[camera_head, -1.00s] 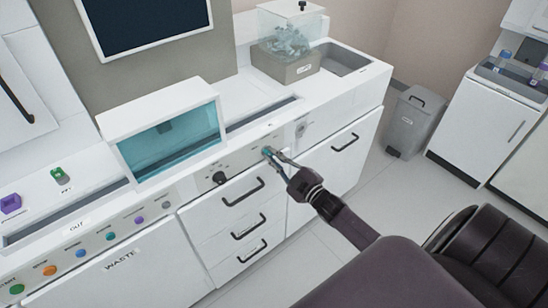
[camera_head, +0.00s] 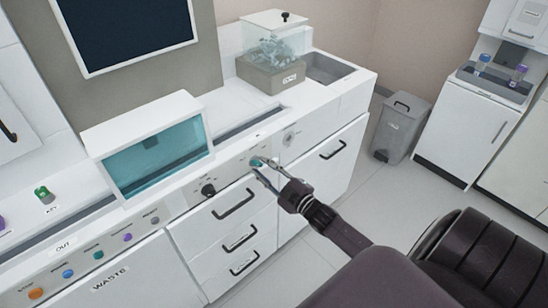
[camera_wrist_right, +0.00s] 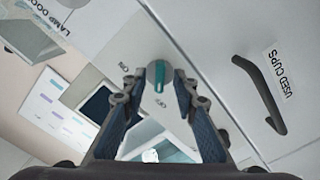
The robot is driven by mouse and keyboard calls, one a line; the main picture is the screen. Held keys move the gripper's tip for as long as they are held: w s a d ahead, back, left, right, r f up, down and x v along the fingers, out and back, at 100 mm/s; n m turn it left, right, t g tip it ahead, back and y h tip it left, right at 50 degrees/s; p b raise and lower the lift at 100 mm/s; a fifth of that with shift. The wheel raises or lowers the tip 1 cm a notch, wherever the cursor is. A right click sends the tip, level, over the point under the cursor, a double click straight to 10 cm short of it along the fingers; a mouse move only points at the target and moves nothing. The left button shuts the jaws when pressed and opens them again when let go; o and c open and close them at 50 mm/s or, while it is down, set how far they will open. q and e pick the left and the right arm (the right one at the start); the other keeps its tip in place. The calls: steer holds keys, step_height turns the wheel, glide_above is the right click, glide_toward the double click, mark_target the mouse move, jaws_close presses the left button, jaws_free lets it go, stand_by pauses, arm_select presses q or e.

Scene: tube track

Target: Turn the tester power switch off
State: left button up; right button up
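The tester power switch is a small round knob with a teal bar (camera_head: 256,161) on the white front panel, right of a black knob. In the right wrist view the switch (camera_wrist_right: 159,79) shows close up, its teal bar running roughly up and down the picture, with small ON and OFF style labels beside it. My right gripper (camera_head: 263,166) is at the switch. In the wrist view its fingers (camera_wrist_right: 160,92) are open, one on each side of the knob, with gaps visible; I see no clear contact. My left gripper is not in view.
Below the panel are drawers with black handles (camera_head: 236,203). A cupboard handle (camera_wrist_right: 261,92) labelled USED CUPS is beside the right gripper. A black knob (camera_head: 208,190) and a teal-windowed box (camera_head: 150,152) are to the left. Floor between bench and grey bin (camera_head: 402,127) is clear.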

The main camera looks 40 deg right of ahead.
steer(key=s, duration=1.1)
steer(key=shift+s+d, duration=0.25)
steer(key=shift+d, duration=0.2)
steer(key=s+a+f+m+g+h, duration=0.1)
steer(key=s+f+m+g, duration=0.2)
steer(key=f, duration=0.6)
steer(key=s+a+f+g+h, duration=0.15)
steer(key=s+f, duration=0.35)
steer(key=f, duration=0.5)
steer(key=s+a+f+m+g, duration=0.1)
steer(key=s+f+m+g, duration=0.2)
steer(key=f, duration=0.6)
steer(key=s+a+f+g, duration=0.3)
steer(key=s+f, duration=0.3)
steer(key=s, duration=0.3)
steer(key=s+a+f+m+g, duration=0.1)
steer(key=s+a+f+g, duration=0.2)
steer(key=s, duration=0.7)
steer(key=s+a+f+g, duration=0.3)
steer(key=s+a+f, duration=0.3)
steer(key=s+f, duration=0.2)
steer(key=shift+s+f+m+y, duration=0.3)
steer(key=shift+s+f+y, duration=0.15)
steer(key=shift+s, duration=0.4)
steer(key=shift+g, duration=0.25)
